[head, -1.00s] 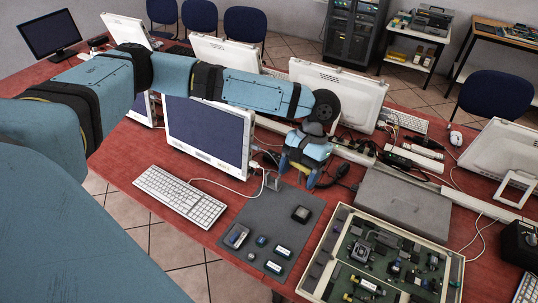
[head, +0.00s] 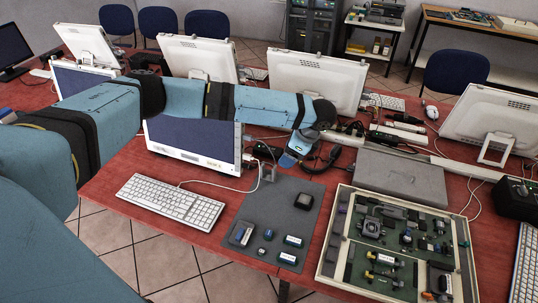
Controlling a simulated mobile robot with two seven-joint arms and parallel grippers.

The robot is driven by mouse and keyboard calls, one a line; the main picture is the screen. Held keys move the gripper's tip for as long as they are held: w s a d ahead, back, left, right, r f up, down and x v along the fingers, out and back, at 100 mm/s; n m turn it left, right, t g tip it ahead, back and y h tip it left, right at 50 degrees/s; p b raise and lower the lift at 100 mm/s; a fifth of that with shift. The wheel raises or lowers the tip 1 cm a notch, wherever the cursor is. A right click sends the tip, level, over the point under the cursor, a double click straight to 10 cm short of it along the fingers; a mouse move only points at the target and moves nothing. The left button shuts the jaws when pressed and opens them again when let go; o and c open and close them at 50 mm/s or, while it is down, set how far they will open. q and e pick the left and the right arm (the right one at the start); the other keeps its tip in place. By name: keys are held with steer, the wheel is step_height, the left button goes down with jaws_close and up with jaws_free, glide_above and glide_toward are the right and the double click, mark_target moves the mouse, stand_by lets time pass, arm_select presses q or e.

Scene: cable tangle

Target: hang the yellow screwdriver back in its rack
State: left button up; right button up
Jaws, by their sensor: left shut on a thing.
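My left gripper (head: 289,159) hangs over the back edge of the dark grey mat (head: 262,218), angled down and to the left. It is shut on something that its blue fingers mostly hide. Yellow showed between the fingers a second ago, so I take it to be the yellow screwdriver, which I cannot make out now. A small grey upright bracket (head: 270,172), perhaps the rack, stands at the mat's back edge, just left of and below the gripper. My right gripper is out of view.
A monitor (head: 195,141) stands close left of the gripper, with a keyboard (head: 172,200) in front. Black cables (head: 322,163) lie to its right. A grey box (head: 403,172) and a tray of electronic parts (head: 343,232) fill the right. Several small parts lie on the mat.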

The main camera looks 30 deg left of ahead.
arm_select(q)
steer(key=w+a+f+m+t+h+b, duration=0.25)
steer(key=w+a+f+m+b, duration=0.2)
steer(key=a+f+m, duration=0.35)
steer(key=w+a+f+m+t+h+b, duration=0.1)
steer(key=w+a+f+m+t+b, duration=0.4)
steer(key=m, duration=0.5)
steer(key=shift+m+g, duration=0.3)
steer(key=shift+g, duration=0.45)
steer(key=f+b, duration=0.4)
steer(key=a+f+b, duration=0.1)
steer(key=f+b, duration=0.1)
steer(key=shift+w+f, duration=0.3)
steer(key=shift+f, duration=0.05)
steer(key=shift+f+b, duration=0.35)
steer(key=shift+b, duration=0.25)
steer(key=shift+p, duration=0.4)
steer(key=shift+f, duration=0.45)
steer(key=shift+d, duration=0.1)
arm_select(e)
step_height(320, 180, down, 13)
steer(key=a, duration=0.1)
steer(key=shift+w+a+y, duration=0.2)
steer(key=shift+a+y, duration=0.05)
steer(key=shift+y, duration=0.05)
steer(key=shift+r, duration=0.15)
